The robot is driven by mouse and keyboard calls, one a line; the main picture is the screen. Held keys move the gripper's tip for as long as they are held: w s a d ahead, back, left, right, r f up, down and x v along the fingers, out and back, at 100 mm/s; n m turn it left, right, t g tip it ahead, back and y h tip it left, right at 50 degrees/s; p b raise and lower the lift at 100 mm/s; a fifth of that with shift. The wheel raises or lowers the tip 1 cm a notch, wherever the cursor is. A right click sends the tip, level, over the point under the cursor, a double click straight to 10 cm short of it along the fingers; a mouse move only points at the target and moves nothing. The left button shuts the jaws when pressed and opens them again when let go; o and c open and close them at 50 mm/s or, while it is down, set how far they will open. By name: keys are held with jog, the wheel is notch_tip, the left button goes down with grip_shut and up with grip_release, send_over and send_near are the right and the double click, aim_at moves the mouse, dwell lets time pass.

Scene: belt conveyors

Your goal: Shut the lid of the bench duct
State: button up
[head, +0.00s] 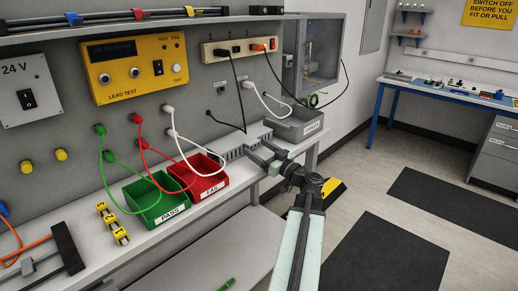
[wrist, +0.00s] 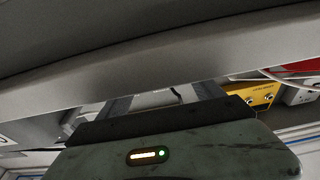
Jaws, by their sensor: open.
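The bench duct (head: 232,153) is a light grey channel with slotted sides on the white bench, right of the red bin in the head view. Its lid cannot be told clearly from the duct, and my gripper hides part of that area. My gripper (head: 257,147) is open, its two grey fingers apart at the duct's front right side. Contact cannot be told. In the wrist view, my gripper (wrist: 160,95) shows two spread fingers with nothing seen held between them. A broad grey surface (wrist: 160,65) crosses above the fingertips; whether it is duct or lid is unclear.
A green PASS bin (head: 157,202) and red FAIL bin (head: 202,178) stand left of the duct, with leads hanging into them. A grey labelled tray (head: 298,127) is to its right. Black and white cables hang above.

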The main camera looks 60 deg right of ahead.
jog(key=b+v, duration=0.1)
jog(key=v, duration=0.6)
jog(key=shift+s+f, duration=0.1)
